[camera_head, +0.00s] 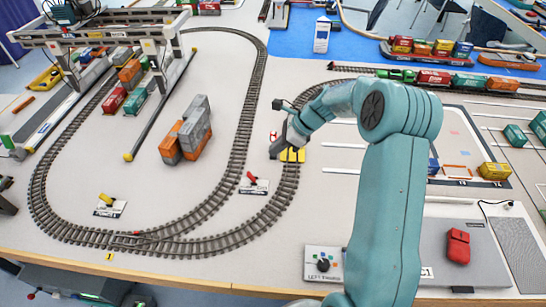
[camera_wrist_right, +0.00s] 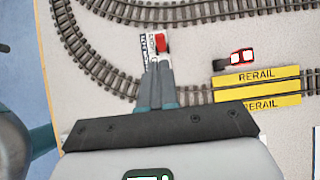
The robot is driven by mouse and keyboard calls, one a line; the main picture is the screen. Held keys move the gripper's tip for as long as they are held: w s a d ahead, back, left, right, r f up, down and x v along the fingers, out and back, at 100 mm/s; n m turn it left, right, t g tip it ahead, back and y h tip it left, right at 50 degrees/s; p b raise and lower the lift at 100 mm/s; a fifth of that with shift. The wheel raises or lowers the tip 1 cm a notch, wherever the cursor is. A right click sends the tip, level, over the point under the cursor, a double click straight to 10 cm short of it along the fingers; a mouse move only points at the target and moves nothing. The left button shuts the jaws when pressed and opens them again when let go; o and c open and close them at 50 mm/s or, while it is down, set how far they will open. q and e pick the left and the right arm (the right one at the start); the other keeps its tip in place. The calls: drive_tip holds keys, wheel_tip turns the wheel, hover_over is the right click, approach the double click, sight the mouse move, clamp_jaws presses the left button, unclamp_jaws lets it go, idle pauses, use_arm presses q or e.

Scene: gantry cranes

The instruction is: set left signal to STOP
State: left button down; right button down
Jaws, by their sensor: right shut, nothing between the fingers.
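A small white plate with a red lever (camera_head: 254,184) lies between the two tracks; its lettering is too small to read. In the right wrist view the same plate's red lever (camera_wrist_right: 162,45) shows just beyond my fingertips. My right gripper (camera_head: 273,152) is shut and empty, above the track near the yellow rerail piece (camera_head: 292,155). The fingers (camera_wrist_right: 157,66) point at the plate; I cannot tell whether they touch it. A white panel with a black knob and coloured dots (camera_head: 323,264) sits at the front edge, its label starting with "LEFT". My left gripper is out of view.
A similar plate with a yellow lever (camera_head: 110,204) lies inside the left loop. A small red-lit item (camera_wrist_right: 240,57) stands beside the rerail piece. Grey and orange containers (camera_head: 188,132) stand inside the loop. A grey board with a red item (camera_head: 458,246) lies front right.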

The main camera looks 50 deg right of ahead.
drive_tip(key=r, duration=0.3)
drive_tip(key=shift+s+d+r, duration=0.1)
drive_tip(key=shift+s+d, duration=0.15)
drive_tip(key=shift+s, duration=0.1)
drive_tip(key=shift+d, duration=0.1)
drive_tip(key=shift+s, duration=0.1)
